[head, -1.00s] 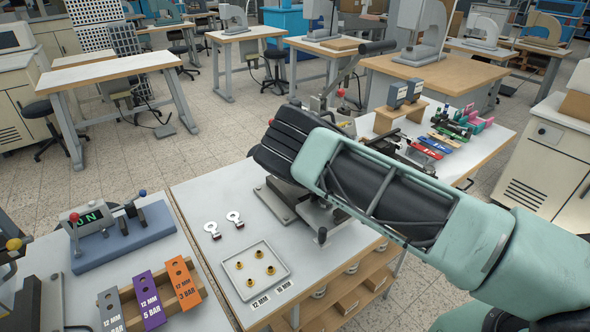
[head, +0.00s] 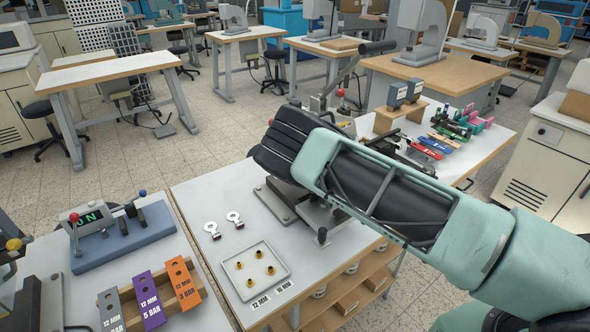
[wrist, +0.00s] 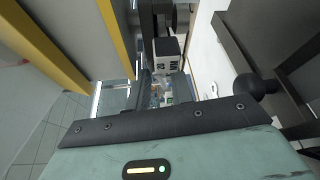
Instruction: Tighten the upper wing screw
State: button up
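I cannot make out the upper wing screw in either view. In the head view my arm covers most of the press (head: 277,203) on the front table, and my gripper is hidden behind it. In the wrist view my gripper (wrist: 167,88) reaches in close to the machine, its dark fingers small and partly hidden by my wrist cover. A white and black block (wrist: 168,47) is just beyond the fingertips. I cannot tell whether anything is held between them.
In the wrist view a dark round knob (wrist: 250,85) is close on the right and a yellow-edged panel (wrist: 75,35) on the left. In the head view a tray (head: 243,255) with several brass rings and two small metal tags (head: 234,218) lie on the front table.

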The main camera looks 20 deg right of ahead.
jog(key=b+v, duration=0.5)
jog(key=v, duration=1.1)
jog(key=shift+d+b, duration=0.1)
jog(key=shift+b, duration=0.2)
jog(key=shift+s+d+r, duration=0.1)
jog(key=shift+s+d, duration=0.25)
jog(key=shift+s, duration=0.15)
jog(key=shift+o, duration=0.3)
